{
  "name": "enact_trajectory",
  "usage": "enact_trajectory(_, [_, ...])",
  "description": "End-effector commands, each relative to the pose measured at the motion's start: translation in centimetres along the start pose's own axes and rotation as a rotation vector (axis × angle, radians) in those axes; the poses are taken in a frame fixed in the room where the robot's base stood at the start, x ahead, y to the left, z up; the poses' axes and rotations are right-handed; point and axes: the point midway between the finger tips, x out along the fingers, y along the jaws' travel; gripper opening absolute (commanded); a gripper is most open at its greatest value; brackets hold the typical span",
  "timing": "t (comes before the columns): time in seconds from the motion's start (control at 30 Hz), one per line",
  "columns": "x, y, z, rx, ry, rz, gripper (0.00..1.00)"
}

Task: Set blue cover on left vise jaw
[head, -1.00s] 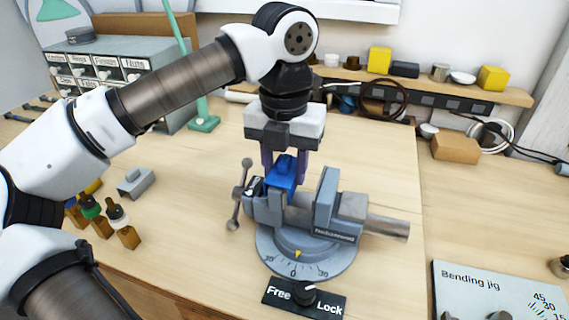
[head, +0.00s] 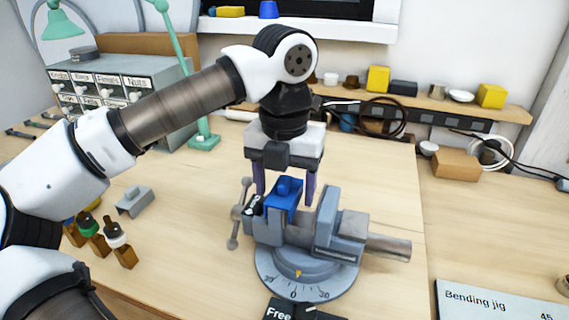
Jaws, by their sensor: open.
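Gaps show between fingers and cover, and the jaws look empty. The right vise jaw (head: 327,215) is bare and stands apart from the left one. The cover's far side is hidden.
A grey channel-shaped piece (head: 135,202) and several dropper bottles (head: 100,240) stand on the left. The vise handle (head: 238,215) sticks out beside the left jaw. A bending jig panel (head: 495,300) lies front right. Bench right of the vise is largely clear.

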Motion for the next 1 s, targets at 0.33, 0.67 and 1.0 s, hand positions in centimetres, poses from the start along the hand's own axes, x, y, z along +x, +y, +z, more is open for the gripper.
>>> enact_trajectory(0.33, [-6.7,0.0,0.1,-0.002,-0.004,0.002,0.65])
enact_trajectory(0.67, [-12.6,0.0,0.0,-0.001,-0.001,0.002,0.65])
enact_trajectory(1.0, [-13.5,0.0,0.0,0.000,0.000,0.000,0.65])
